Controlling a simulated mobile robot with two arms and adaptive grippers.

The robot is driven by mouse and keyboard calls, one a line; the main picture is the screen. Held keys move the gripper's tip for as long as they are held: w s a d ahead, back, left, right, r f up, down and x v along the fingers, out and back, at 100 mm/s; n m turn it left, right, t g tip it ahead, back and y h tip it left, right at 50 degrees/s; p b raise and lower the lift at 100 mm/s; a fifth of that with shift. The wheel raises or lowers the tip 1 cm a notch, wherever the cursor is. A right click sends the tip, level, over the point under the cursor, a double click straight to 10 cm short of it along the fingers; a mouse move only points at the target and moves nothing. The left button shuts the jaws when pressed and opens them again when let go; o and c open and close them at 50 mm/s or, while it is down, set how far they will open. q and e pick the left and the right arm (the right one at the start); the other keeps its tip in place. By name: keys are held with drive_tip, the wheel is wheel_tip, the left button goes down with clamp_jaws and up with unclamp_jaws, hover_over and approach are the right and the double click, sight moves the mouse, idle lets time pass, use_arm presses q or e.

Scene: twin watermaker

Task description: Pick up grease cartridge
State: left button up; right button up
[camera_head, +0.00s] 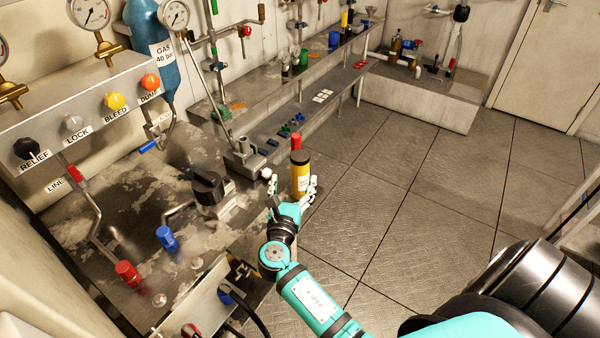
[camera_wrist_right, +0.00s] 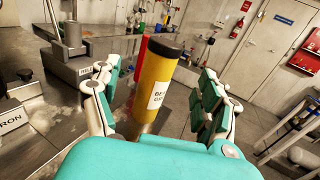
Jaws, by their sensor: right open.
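The grease cartridge (camera_head: 301,178) is a yellow cylinder with a black top and a white label. It stands upright at the edge of the grey workbench in the head view. It also shows large in the right wrist view (camera_wrist_right: 153,100), slightly tilted in the picture. My right gripper (camera_head: 291,182) is open, with a finger on each side of the cartridge. In the right wrist view the open fingers (camera_wrist_right: 160,72) show gaps to it on both sides. My left gripper is not in view.
A red cylinder (camera_head: 296,141) stands close behind the cartridge. A small metal vise (camera_head: 243,158) and a black-topped valve (camera_head: 209,187) are on the bench to the left. Small blue and green parts (camera_head: 288,130) lie beyond. Floor (camera_head: 375,200) on the right is clear.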

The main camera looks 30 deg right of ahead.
sight(298, 170)
drive_tip(key=x, duration=0.6)
drive_tip(key=f+p+x, duration=0.1)
drive_tip(key=x, duration=0.2)
drive_tip(key=shift+s+d, duration=0.15)
drive_tip(key=shift+d, duration=0.05)
drive_tip(key=shift+a, duration=0.1)
clamp_jaws()
drive_tip(key=shift+r, duration=0.1)
